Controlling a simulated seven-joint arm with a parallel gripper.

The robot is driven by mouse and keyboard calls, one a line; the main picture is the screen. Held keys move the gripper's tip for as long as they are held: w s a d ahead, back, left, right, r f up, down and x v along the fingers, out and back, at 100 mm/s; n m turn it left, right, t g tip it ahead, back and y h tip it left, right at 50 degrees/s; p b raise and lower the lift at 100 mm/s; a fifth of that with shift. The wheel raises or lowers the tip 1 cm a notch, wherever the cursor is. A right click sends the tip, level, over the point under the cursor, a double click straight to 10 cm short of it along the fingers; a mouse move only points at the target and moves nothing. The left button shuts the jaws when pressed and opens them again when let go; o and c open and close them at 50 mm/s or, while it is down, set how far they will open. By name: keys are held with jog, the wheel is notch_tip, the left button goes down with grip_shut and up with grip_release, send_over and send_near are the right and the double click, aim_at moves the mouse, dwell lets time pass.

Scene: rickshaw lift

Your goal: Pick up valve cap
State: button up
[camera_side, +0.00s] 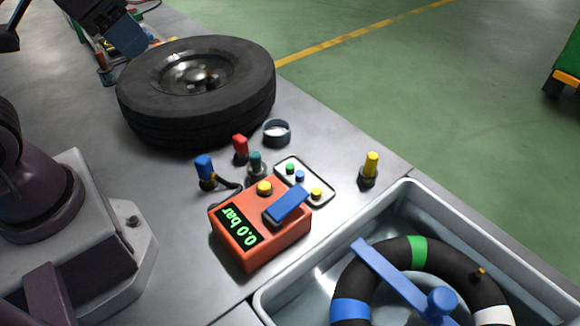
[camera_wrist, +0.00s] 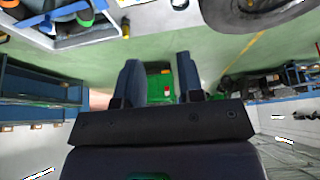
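Small coloured caps, green (camera_side: 290,168), blue (camera_side: 300,176) and yellow (camera_side: 316,194), lie on a white plate (camera_side: 325,203) behind the orange gauge box (camera_side: 240,245). Other capped stems stand on the bench: blue (camera_side: 204,167), red (camera_side: 240,146), teal (camera_side: 255,162) and yellow (camera_side: 371,164). I cannot tell which is the valve cap meant. My gripper shows partly at the top left of the side view, beyond the tyre and far from the caps. In the wrist view my gripper (camera_wrist: 161,78) has its two fingers apart with nothing between them.
A large tyre (camera_side: 140,105) lies flat at the back of the bench. A grey ring-shaped cup (camera_side: 277,133) stands near the red cap. A grey tub (camera_side: 268,300) with a banded inner tube (camera_side: 375,270) is at the front right.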

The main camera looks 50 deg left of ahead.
jog(key=w+d+f+g, duration=0.2)
jog(key=w+f+g, duration=0.2)
jog(key=w+f, duration=0.45)
jog(key=m, duration=0.1)
send_near(290, 166)
jog(key=f, duration=0.3)
jog(key=shift+s+a+f+t, duration=0.15)
jog(key=shift+a+t, duration=0.1)
jog(key=shift+t, duration=0.05)
jog(key=shift+w+d+f, duration=0.1)
jog(key=shift+w+f, duration=0.1)
jog(key=shift+f, duration=0.8)
jog(key=shift+w+d+f, duration=0.1)
jog(key=shift+w+f, duration=0.1)
jog(key=shift+f, duration=0.8)
jog(key=shift+w+d+f, duration=0.1)
jog(key=shift+w+f, duration=0.1)
jog(key=shift+f, duration=0.8)
jog(key=shift+r, duration=0.1)
jog(key=c, duration=0.5)
